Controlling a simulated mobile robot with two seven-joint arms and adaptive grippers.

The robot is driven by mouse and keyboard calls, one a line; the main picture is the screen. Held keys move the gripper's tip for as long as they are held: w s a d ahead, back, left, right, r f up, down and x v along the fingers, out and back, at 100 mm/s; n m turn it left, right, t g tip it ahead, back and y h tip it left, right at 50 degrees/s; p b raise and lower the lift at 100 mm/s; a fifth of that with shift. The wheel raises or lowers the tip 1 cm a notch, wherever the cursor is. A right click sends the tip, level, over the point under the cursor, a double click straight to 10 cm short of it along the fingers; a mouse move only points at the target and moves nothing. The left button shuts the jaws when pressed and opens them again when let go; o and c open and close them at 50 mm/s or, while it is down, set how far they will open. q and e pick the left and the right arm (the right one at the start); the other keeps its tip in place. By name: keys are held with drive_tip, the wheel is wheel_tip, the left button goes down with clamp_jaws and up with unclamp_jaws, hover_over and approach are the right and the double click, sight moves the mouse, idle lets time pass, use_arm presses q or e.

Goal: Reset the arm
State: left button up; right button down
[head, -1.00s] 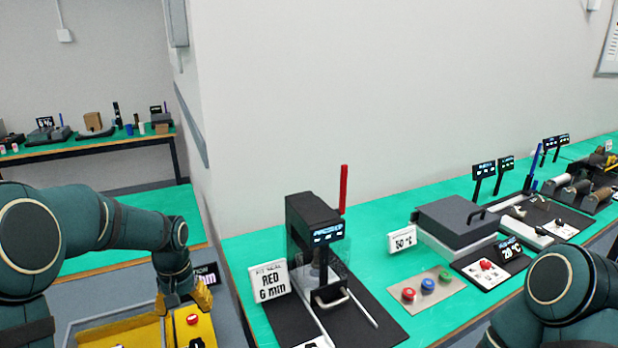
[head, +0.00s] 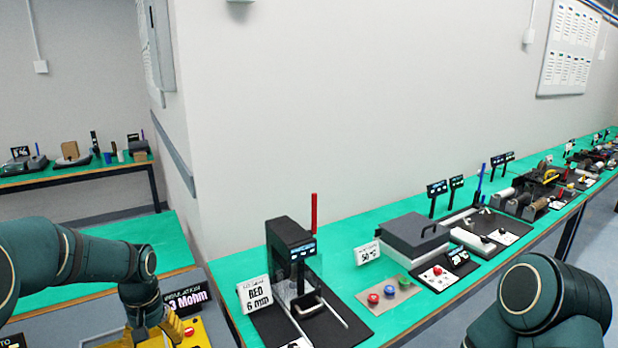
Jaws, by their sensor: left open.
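My left arm (head: 100,262) comes in from the left edge and bends downward. My left gripper (head: 152,330) is open at the bottom left, beside a yellow box with a red button (head: 190,332). Its fingertips are partly cut off by the lower frame edge, and I cannot tell whether it touches the box. Nothing shows held in it. My right arm (head: 540,300) shows at the bottom right as a dark green bent link. Its gripper is out of view.
A green bench (head: 345,232) runs along the wall to the right. It bears a black machine (head: 287,236), a sign reading RED 6 mm (head: 254,296), coloured buttons (head: 389,291), and a grey lidded box (head: 413,234). Another bench (head: 75,170) stands back left.

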use_arm(q)
drive_tip(key=s+d+f+b, duration=0.1)
drive_tip(key=s+d+f, duration=0.1)
drive_tip(key=d+f, duration=0.2)
drive_tip(key=s+d+f+h+b, duration=0.1)
drive_tip(key=d+f, duration=0.3)
drive_tip(key=f, duration=0.6)
drive_tip(key=s+d+f+m+h+b, duration=0.1)
drive_tip(key=s+d+f+b, duration=0.1)
drive_tip(key=f, duration=0.5)
drive_tip(key=shift+s+d+f+t+b, duration=0.15)
drive_tip(key=shift+d+b, duration=0.2)
drive_tip(key=shift+d, duration=0.25)
drive_tip(key=shift+s+d+r+t+b, duration=0.15)
drive_tip(key=shift+d+b, duration=0.2)
drive_tip(key=shift+d, duration=0.2)
drive_tip(key=s+d+f+h+b, duration=0.2)
drive_tip(key=s+d+f+b, duration=0.2)
drive_tip(key=s+d+f, duration=0.6)
drive_tip(key=s+f, duration=0.1)
drive_tip(key=s, duration=0.2)
drive_tip(key=shift+s+f+t, duration=0.15)
drive_tip(key=shift+f+t, duration=0.2)
drive_tip(key=shift+t, duration=0.05)
use_arm(e)
wheel_tip(320, 180, down, 10)
drive_tip(key=s, duration=0.3)
drive_tip(key=shift+a+g, duration=0.3)
drive_tip(key=shift+g, duration=0.1)
drive_tip(key=shift+w+f, duration=0.1)
